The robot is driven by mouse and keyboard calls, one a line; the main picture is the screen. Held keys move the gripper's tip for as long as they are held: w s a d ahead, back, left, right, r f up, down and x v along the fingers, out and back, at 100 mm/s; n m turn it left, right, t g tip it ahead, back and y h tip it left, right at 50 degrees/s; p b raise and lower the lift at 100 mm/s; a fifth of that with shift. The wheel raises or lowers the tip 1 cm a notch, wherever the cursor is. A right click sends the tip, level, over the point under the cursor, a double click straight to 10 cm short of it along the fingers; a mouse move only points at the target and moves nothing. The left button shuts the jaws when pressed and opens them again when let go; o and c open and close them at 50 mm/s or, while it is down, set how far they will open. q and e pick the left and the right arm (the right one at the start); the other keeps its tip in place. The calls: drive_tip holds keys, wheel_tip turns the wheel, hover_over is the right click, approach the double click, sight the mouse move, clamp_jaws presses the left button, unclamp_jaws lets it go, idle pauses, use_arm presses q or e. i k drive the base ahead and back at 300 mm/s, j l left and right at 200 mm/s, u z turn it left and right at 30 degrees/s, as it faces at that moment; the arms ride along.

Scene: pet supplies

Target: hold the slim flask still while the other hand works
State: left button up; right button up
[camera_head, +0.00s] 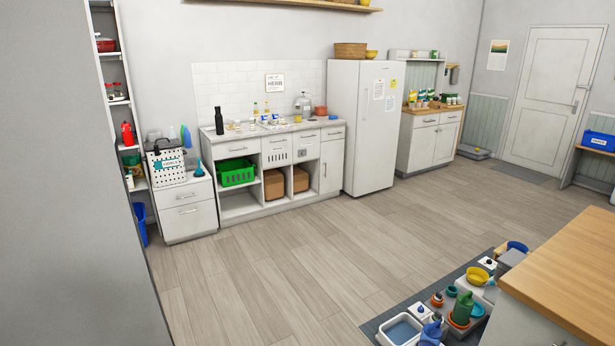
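A tall, slim black flask (219,121) stands upright at the left end of the kitchen counter (236,137), against the white tiled wall. It is small and far off in the head view, and nothing is touching it from the side that I can see. It is the only thing in view that looks like the slim flask. Neither of my grippers is in view.
A white fridge (362,126) stands right of the counter. A wooden-topped unit (560,267) is at the lower right, beside a grey mat (376,325) crowded with pots and basins. The middle floor (310,255) is clear. A large grey surface (60,180) blocks the left.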

sight(218, 117)
drive_tip(key=i, duration=2.9)
drive_tip(key=i+u, duration=0.2)
drive_tip(key=i, duration=0.3)
drive_tip(key=i+l+u, duration=0.2)
drive_tip(key=i, duration=0.3)
drive_tip(key=i+l+u, duration=0.15)
drive_tip(key=i, duration=0.35)
drive_tip(key=i+l+u, duration=0.2)
drive_tip(key=i+l, duration=0.15)
drive_tip(key=i+u, duration=0.1)
drive_tip(key=u, duration=0.3)
